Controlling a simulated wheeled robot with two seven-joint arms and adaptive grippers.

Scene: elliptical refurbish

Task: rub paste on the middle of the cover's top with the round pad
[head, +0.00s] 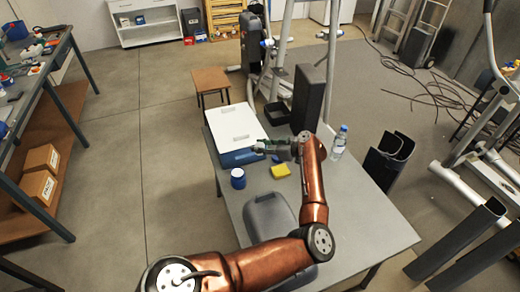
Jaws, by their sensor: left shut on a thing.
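The grey cover (270,214) lies on the grey table (371,222), partly hidden by my arm. My left gripper (259,147) is beyond the cover, over the near right corner of a blue-and-white box (234,125). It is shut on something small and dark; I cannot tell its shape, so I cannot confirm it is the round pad. A blue jar (238,179) with a pale top stands left of the gripper on the table. I cannot see paste on the visible part of the cover. My right gripper is not in view.
A yellow sponge (280,170) lies near the gripper. A dark upright block (307,98), a dark tray (277,113) and a water bottle (340,143) stand towards the back. The table's front right is clear. Dark curved shells (389,160) stand beyond its right edge.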

